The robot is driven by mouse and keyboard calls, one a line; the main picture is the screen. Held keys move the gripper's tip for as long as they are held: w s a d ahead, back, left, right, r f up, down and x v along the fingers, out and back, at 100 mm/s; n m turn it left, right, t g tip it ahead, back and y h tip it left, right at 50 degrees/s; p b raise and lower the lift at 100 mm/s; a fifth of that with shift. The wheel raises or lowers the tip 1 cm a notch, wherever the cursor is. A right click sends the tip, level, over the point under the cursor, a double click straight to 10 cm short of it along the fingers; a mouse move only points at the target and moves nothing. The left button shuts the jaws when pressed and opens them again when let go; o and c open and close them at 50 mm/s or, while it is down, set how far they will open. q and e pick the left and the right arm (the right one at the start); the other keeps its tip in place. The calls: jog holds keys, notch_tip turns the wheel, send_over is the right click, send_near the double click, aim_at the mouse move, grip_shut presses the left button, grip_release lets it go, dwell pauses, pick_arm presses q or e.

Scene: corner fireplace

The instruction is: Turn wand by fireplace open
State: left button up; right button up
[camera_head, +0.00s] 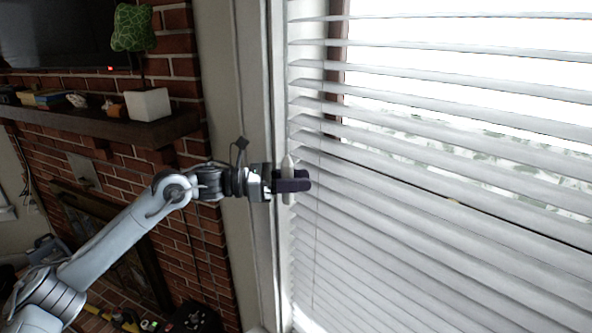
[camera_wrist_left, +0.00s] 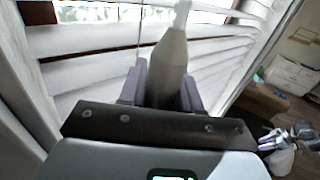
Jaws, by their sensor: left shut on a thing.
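The wand (camera_head: 288,163) is a pale, narrow, tapered handle hanging upright at the left edge of the white window blinds (camera_head: 430,175). My left gripper (camera_head: 301,181) is shut on it, with its dark fingers on either side. In the left wrist view the wand (camera_wrist_left: 171,55) stands between the fingers, its thin tip pointing up toward the blinds (camera_wrist_left: 90,72). The slats are tilted, with bright gaps in the upper part and tighter rows lower down. What looks like my right gripper (camera_wrist_left: 270,141) shows small at the right of the left wrist view; its jaws are unclear.
The white window frame (camera_head: 262,90) is just left of the wand. A brick fireplace (camera_head: 190,90) with a dark mantel (camera_head: 90,124) stands further left. A potted plant (camera_head: 148,103) and small items rest on the mantel. A thin cord (camera_head: 316,240) hangs along the blinds.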

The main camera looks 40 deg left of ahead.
pick_arm(q)
jog(key=m+g+h+p, duration=0.2)
jog(key=g+p, duration=0.1)
jog(key=shift+s+d, duration=0.15)
jog(key=shift+f, duration=0.1)
dwell(0.4)
jog(key=o, duration=1)
jog(key=shift+c, duration=0.2)
jog(key=shift+m, duration=0.3)
